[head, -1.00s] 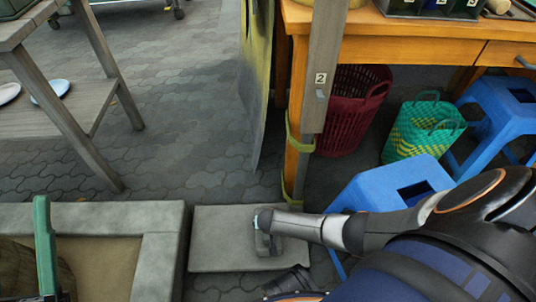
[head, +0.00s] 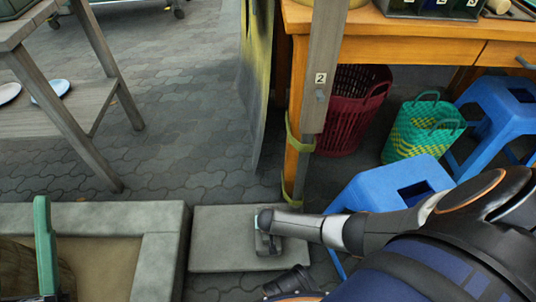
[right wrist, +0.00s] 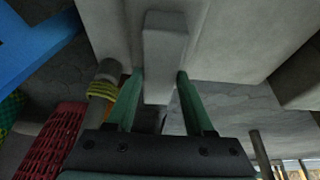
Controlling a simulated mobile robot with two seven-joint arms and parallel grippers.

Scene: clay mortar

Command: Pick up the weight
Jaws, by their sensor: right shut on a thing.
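A wooden post (head: 322,70), blue stool (head: 370,200), red basket (head: 345,110) and green basket (head: 420,130) stand beyond and right. Paving (head: 190,110) behind is clear.

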